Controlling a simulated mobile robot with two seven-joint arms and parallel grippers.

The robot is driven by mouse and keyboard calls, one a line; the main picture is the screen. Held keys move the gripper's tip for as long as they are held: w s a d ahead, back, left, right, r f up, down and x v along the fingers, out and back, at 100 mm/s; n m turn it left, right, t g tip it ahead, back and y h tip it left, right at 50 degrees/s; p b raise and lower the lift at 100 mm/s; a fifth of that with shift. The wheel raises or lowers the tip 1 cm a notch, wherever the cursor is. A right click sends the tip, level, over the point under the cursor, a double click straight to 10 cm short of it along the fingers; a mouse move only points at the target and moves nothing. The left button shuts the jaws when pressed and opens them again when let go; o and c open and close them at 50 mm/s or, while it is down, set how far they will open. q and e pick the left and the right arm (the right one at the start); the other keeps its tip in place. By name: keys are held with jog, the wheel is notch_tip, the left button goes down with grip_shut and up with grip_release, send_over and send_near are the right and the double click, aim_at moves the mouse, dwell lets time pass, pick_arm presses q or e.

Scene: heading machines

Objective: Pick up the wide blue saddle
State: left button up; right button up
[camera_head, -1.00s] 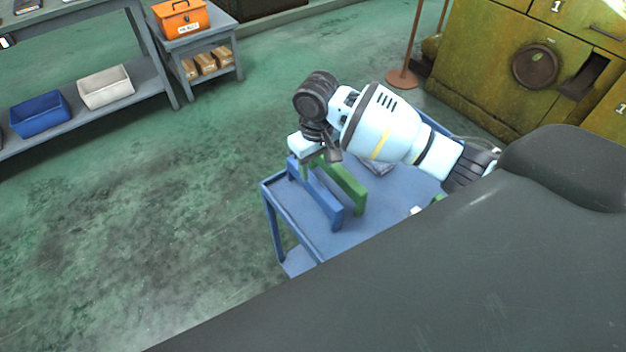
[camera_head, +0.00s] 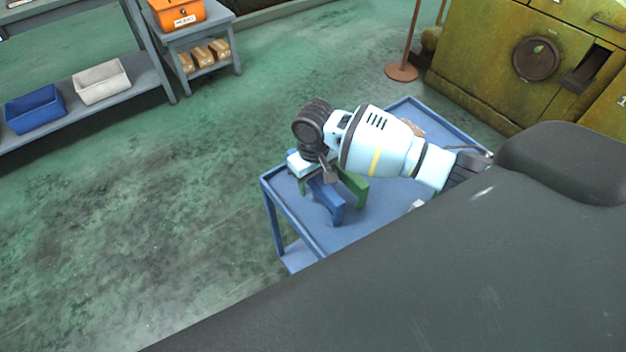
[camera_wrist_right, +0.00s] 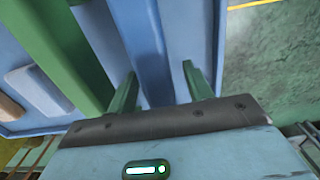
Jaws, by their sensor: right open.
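The wide blue saddle (camera_head: 330,203) stands on the blue cart, its far part hidden behind my right gripper in the head view. My right gripper (camera_head: 322,180) is over it, pointing down. In the right wrist view, the open fingers (camera_wrist_right: 162,88) have the blue saddle (camera_wrist_right: 140,35) between them, one finger on each side. I cannot tell whether either finger touches it. A green saddle (camera_head: 353,187) stands close beside the blue one, and it also shows at the left of the wrist view (camera_wrist_right: 60,45). My left gripper is not in view.
The blue cart (camera_head: 300,232) has a raised rim. A grey and a brown item lie beyond the green saddle in the wrist view. A yellow-green machine (camera_head: 480,75) stands behind the cart. Shelving with blue and white bins (camera_head: 102,82) is far left. The floor between is clear.

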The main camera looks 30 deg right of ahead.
grip_shut()
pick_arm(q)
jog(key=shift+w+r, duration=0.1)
pick_arm(e)
jog(key=shift+r, duration=0.1)
